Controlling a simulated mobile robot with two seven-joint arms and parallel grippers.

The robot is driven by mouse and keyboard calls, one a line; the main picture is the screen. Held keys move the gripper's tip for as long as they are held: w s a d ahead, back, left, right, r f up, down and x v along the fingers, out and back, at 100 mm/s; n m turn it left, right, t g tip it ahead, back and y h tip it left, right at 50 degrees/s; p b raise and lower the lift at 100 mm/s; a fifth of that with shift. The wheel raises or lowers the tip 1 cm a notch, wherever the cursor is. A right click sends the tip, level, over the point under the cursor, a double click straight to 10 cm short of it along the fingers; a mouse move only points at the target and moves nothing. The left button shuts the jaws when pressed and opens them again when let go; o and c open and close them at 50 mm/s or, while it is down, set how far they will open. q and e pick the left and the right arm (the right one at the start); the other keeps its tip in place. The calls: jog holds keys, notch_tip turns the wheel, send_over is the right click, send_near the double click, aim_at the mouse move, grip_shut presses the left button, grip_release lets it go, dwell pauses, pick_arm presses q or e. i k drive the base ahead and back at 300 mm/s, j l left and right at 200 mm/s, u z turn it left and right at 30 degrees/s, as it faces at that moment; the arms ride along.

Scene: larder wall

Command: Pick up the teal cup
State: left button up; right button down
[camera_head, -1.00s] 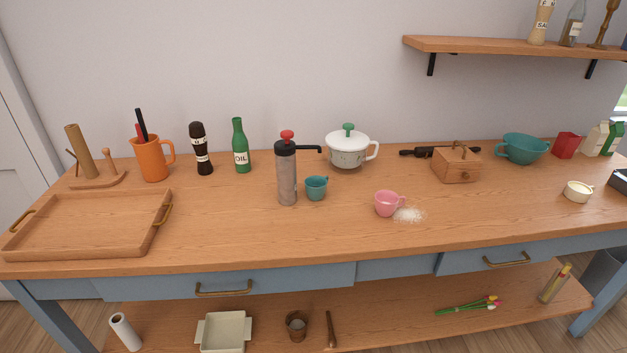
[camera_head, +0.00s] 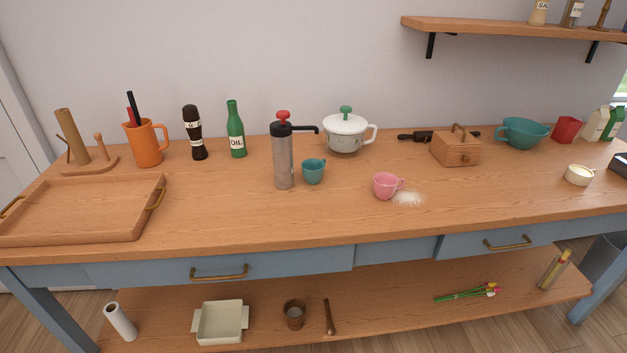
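The teal cup (camera_head: 313,172) stands upright on the wooden worktop, near its middle. It is small, with a handle on its right side. A grey coffee grinder (camera_head: 283,158) with a red knob and a black crank stands just to its left, very close to it. Neither of my grippers shows in the head view.
A white lidded pot (camera_head: 345,133) is behind the teal cup. A wooden tray (camera_head: 80,209) lies at left. The worktop in front of the cup is clear.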

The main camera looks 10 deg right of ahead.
aim_at(316, 170)
jog(key=i+l+u, duration=0.1)
jog(key=l, duration=0.25)
jog(key=i+l+u, duration=0.1)
jog(key=l, duration=0.25)
jog(key=i+l+u, duration=0.1)
jog(key=l, duration=0.25)
jog(key=i+l+u, duration=0.1)
jog(key=l, duration=0.3)
